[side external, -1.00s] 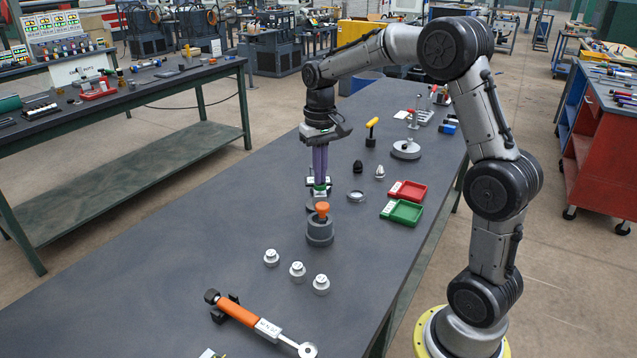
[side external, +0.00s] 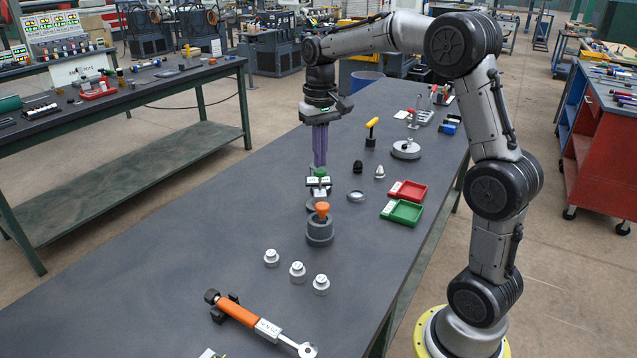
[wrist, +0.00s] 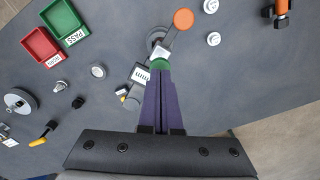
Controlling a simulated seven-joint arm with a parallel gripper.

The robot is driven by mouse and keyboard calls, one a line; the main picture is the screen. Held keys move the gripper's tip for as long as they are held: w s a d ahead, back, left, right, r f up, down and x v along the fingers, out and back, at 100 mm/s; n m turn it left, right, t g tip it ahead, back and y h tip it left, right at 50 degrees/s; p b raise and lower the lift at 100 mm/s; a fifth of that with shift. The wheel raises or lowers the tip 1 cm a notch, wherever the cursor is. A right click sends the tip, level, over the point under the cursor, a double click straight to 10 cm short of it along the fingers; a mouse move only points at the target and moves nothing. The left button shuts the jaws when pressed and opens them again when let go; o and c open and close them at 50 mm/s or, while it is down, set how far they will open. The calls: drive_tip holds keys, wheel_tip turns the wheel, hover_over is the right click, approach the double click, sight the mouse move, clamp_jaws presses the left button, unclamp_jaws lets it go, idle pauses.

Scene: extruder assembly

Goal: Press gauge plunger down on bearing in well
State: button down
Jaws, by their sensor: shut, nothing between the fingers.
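I cannot tell whether the fingertips touch the cap. The bearing in the well is hidden.
A metal ring (side external: 356,196), red tray (side external: 408,191) and green tray (side external: 402,213) lie to the right. Several small metal pieces (side external: 297,270) are nearer the camera. The table's left side is clear.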

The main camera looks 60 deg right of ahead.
drive_tip(key=shift+r, duration=2.7)
